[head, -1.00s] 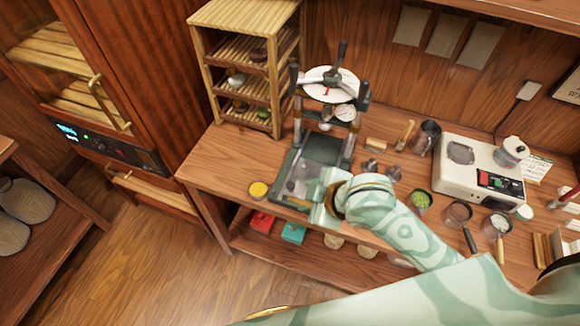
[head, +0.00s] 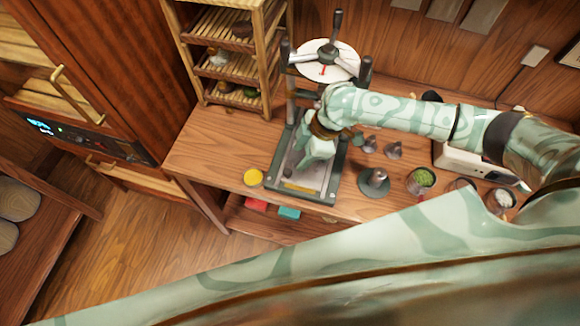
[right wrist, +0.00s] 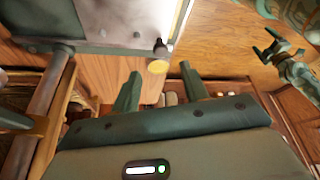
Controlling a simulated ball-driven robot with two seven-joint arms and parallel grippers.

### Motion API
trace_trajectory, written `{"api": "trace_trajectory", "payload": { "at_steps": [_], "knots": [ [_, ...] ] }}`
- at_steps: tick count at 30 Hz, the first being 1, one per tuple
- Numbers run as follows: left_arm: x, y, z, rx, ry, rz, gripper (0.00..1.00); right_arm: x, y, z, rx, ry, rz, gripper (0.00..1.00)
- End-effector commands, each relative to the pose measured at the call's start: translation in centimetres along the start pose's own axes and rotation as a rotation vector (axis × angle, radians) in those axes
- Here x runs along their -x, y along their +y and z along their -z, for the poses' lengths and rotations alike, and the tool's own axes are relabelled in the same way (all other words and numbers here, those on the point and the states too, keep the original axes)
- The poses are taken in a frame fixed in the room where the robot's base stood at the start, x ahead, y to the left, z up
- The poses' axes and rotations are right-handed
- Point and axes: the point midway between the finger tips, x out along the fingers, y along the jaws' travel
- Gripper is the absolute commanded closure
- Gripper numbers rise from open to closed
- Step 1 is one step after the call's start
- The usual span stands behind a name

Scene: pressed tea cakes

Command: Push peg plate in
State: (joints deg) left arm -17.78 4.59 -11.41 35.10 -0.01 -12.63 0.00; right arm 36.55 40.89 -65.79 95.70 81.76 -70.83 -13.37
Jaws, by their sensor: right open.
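The press's bed has a dark green frame (head: 322,199), with a pale metal plate (head: 316,181) in it that looks like the peg plate. In the right wrist view the pale plate's underside or edge (right wrist: 110,18) fills the top left, with a small dark peg or knob (right wrist: 160,47) at its corner. My right gripper (head: 299,168) is over the bed in the head view, partly hiding the plate. In its wrist view the fingers (right wrist: 160,80) are apart with nothing between them. My left gripper (right wrist: 270,48) shows only in the right wrist view, with fingers apart, away from the press.
The press's round dial-like wheel (head: 325,60) stands behind my right arm. A yellow-topped tin (head: 252,177) sits left of the bed. A dark round piece with a knob (head: 375,182), small cones (head: 393,150) and a green cup (head: 420,180) stand to the right. A shelf rack (head: 235,65) rises at left.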

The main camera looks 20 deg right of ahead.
Motion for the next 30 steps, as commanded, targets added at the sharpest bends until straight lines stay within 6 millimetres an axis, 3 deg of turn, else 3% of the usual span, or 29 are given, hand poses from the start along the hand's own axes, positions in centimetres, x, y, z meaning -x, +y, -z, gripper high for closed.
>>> {"api": "trace_trajectory", "payload": {
  "at_steps": [3,9,15,22,23,27,30],
  "knots": [
    [-0.8,-0.2,0.7,-0.001,0.011,0.003,0.14,-3.2,-0.1,0.0,-0.001,0.0,0.003,0.55],
    [-1.5,-0.3,1.3,-0.001,0.022,0.005,0.14,-6.6,0.0,0.0,-0.001,0.001,-0.001,0.55],
    [-1.7,-0.3,1.2,-0.002,0.021,0.004,0.14,-7.8,0.0,0.0,0.0,0.0,-0.001,0.55],
    [-1.6,-0.2,1.0,-0.002,0.017,0.003,0.14,-7.8,0.0,0.0,0.001,0.0,-0.001,0.55],
    [-1.6,-0.2,0.9,-0.002,0.016,0.003,0.14,-7.8,0.0,0.0,0.001,0.0,-0.001,0.58],
    [-1.6,-0.2,0.8,-0.002,0.014,0.003,0.14,-7.8,0.0,0.0,0.001,0.0,-0.001,0.97],
    [-1.6,-0.2,0.8,-0.001,0.014,0.003,0.14,-7.8,0.0,0.0,0.001,0.0,-0.001,1.0]
  ]
}}
